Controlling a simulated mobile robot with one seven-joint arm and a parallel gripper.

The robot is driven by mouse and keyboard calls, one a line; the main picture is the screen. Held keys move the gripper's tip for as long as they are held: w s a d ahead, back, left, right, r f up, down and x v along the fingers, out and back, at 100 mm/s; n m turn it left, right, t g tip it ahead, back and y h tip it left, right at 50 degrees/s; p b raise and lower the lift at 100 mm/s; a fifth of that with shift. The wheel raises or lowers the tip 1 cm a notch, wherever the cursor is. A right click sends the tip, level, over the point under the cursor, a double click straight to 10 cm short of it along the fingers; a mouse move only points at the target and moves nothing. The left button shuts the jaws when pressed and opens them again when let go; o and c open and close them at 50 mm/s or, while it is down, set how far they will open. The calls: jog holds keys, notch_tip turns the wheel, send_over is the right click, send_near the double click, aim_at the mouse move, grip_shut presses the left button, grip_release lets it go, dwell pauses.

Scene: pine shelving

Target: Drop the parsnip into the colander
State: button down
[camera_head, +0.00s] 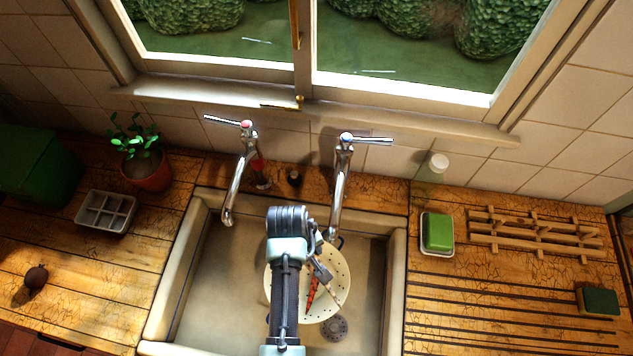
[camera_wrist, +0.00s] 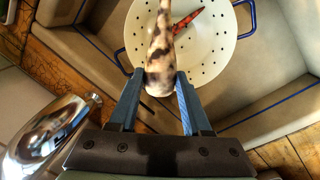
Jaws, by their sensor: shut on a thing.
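The white colander (camera_head: 341,284) sits in the sink, with dark round holes and blue handles; it also fills the top of the wrist view (camera_wrist: 215,68). My gripper (camera_wrist: 160,82) is shut on the parsnip (camera_wrist: 160,50), a cream root with dark blotches, and holds it over the colander. The parsnip's thick end is between the fingers and its other end points away over the bowl. In the head view my arm covers part of the colander and most of the gripper. A red pointed vegetable (camera_head: 312,291) lies in the colander.
Two chrome taps (camera_head: 240,175) (camera_head: 340,185) stand behind the sink (camera_head: 205,300); one is close to my gripper in the wrist view (camera_wrist: 50,135). A green sponge (camera_head: 438,231) in a dish and a wooden rack (camera_head: 535,235) stand at right. A potted plant (camera_head: 145,170) stands at left.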

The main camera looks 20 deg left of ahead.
jog(key=shift+a+f, duration=0.15)
jog(key=shift+f, duration=0.05)
notch_tip(320, 180, down, 6)
jog(key=b, duration=0.6)
jog(key=shift+s+r, duration=0.15)
jog(key=shift+r, duration=0.05)
jog(key=shift+c, duration=1.4)
grip_release()
jog(key=shift+r, duration=0.1)
notch_tip(320, 180, up, 13)
jog(key=s+b, duration=0.1)
jog(key=shift+s+a, duration=0.2)
jog(key=shift+a, duration=0.1)
